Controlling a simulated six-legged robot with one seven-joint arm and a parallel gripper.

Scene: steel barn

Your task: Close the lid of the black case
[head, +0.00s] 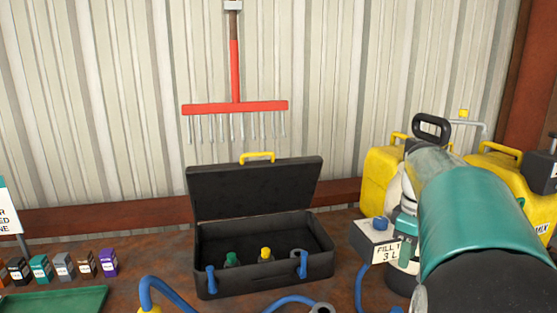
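The black case (265,275) stands on the rusty brown bench in the middle of the head view. Its lid (255,188) is open, raised at the back and tilted slightly backward, with a yellow handle (257,157) on its top edge. Two blue latches (211,278) sit at the front rim. Inside are a green-capped bottle (231,259) and a yellow-capped bottle (266,254), both low in the case. My teal and black arm reaches in at the right, apart from the case. I cannot make out my gripper's fingers.
A red rake (235,107) hangs on the corrugated wall above the lid. Yellow jerrycans (378,180) and a grey box with a fill sign (375,240) stand right. Blue hose (165,286) lies in front. Several small boxes (62,266) and a green tray (55,300) are left.

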